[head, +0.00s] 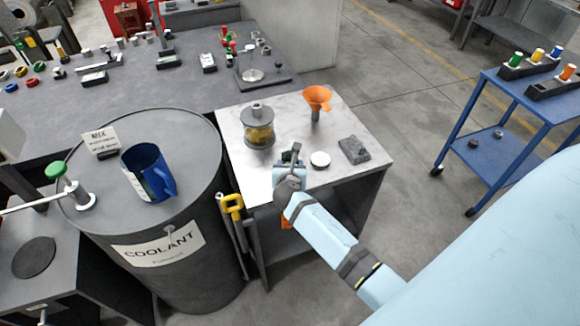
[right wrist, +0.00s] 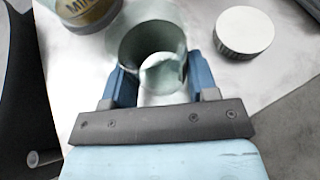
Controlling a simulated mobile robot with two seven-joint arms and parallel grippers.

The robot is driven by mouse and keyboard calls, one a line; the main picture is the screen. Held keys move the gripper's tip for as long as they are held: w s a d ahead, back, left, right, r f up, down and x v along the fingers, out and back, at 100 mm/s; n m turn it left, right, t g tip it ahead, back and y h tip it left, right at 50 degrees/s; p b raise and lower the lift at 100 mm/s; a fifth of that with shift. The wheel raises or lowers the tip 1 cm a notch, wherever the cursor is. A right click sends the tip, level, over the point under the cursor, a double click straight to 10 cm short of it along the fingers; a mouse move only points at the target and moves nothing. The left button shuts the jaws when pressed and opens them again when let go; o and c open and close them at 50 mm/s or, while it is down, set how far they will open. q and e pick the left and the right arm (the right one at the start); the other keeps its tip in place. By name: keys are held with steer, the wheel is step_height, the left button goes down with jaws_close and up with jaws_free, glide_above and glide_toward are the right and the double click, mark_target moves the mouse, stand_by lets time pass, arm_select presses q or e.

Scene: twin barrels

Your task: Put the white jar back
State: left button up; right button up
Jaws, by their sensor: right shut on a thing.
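My right gripper (head: 290,163) is over the near part of the pale metal-topped stand. Its two blue fingers in the right wrist view (right wrist: 154,85) are shut on the sides of an open-topped, grey-green, see-through jar (right wrist: 138,42) with a pale patch inside. Only a small dark-green bit of this jar (head: 291,154) shows in the head view. I cannot tell whether its base touches the stand. A white-topped lid (right wrist: 244,30) with a dark ridged side lies apart to its right; it also shows in the head view (head: 320,159). My left gripper is not in view.
Left stands a coolant barrel (head: 150,275) with a blue jug (head: 144,172) on top. Bare stand top lies between these things.

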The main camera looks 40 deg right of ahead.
steer(key=shift+f, duration=0.1)
steer(key=o, duration=1)
